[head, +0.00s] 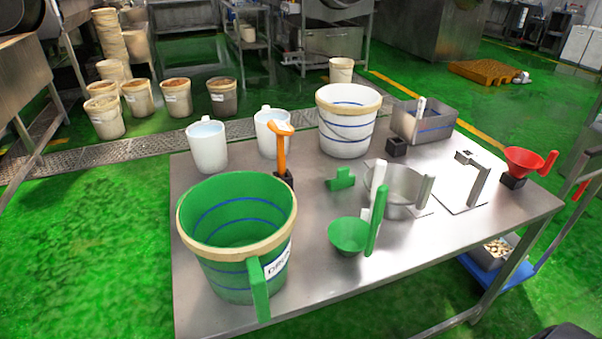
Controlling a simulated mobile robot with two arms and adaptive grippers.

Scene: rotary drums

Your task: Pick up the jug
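Several jug-like vessels stand upright on the steel table (330,280). Two white jugs (207,147) (270,134) are at the back left, their handles turned away. A large green vessel (238,230) with a tan rim, blue lines and a green front handle is at the near left; its label is only partly readable. A steel jug (403,190) with a side handle is right of the middle, with a white-handled tool partly in front of it. Which one is the task's jug I cannot tell. Neither of my grippers is in view.
A white bucket (347,130) and a steel box (423,125) stand at the back. A green funnel (350,234), green block (341,179), orange-handled tool (281,150), grey stand (478,180) and red funnel (524,162) crowd the table. The near middle edge is bare.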

